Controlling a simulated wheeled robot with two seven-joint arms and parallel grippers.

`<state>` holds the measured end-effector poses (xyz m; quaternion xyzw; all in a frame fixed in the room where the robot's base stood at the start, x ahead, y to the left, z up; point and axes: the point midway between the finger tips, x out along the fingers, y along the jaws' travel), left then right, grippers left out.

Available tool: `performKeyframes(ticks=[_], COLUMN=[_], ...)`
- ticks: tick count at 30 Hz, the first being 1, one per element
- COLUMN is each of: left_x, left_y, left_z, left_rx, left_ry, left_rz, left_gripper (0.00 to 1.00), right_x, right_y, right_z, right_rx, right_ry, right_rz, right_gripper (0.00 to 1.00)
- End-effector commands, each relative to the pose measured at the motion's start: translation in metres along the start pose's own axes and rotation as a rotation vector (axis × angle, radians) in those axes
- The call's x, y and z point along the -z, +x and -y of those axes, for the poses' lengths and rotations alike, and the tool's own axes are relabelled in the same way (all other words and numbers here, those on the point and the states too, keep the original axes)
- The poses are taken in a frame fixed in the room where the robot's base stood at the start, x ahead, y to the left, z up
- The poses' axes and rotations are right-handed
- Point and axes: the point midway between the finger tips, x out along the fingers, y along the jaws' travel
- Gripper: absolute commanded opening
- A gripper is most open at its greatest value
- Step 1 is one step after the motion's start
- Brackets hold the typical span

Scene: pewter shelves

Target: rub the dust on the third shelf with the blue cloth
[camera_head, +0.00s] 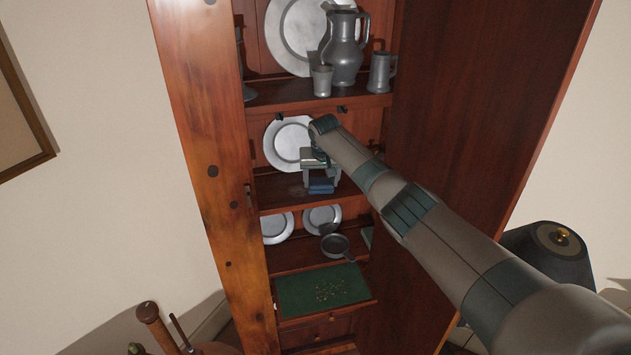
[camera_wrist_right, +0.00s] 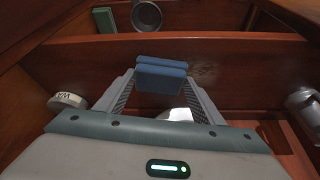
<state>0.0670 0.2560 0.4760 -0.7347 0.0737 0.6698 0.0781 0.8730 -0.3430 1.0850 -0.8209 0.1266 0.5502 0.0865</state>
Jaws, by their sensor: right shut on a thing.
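The blue cloth (camera_head: 320,186) is a small folded pad, held in my right gripper (camera_head: 321,178) low over a middle shelf (camera_head: 275,198) of the cabinet. In the right wrist view the cloth (camera_wrist_right: 161,74) sits between the two fingertips of my right gripper (camera_wrist_right: 161,84), which is shut on it. A faint brownish patch, perhaps the dust (camera_head: 297,190), lies on the shelf just left of the cloth. A dark smudge shows right of the cloth in the wrist view. I cannot tell whether the cloth touches the board. My left gripper is not in view.
A pewter plate (camera_head: 287,143) leans behind my gripper. A pitcher (camera_head: 343,48) and mugs stand on the shelf above. Below are plates, a small pan (camera_head: 335,244) and a green panel (camera_head: 318,290). The cabinet sides (camera_head: 205,130) hem in the arm.

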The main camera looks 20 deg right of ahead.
Motion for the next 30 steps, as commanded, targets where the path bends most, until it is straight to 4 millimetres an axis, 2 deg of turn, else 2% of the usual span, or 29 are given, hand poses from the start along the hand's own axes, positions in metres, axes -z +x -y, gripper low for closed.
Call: performKeyframes(ticks=[3, 17, 30], left_x=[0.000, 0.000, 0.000], left_y=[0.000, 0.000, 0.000], left_z=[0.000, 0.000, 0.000], left_rx=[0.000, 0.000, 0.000], left_ry=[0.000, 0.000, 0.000], left_rz=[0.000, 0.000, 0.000], left_gripper=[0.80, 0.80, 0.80], right_x=[0.000, 0.000, 0.005], right_y=[0.002, 0.002, 0.003], right_z=[-0.006, -0.009, -0.036], right_rx=[-0.003, -0.003, -0.002], right_ry=[0.000, 0.000, 0.001], right_rz=[0.002, 0.002, 0.002], right_gripper=[0.36, 0.36, 0.36])
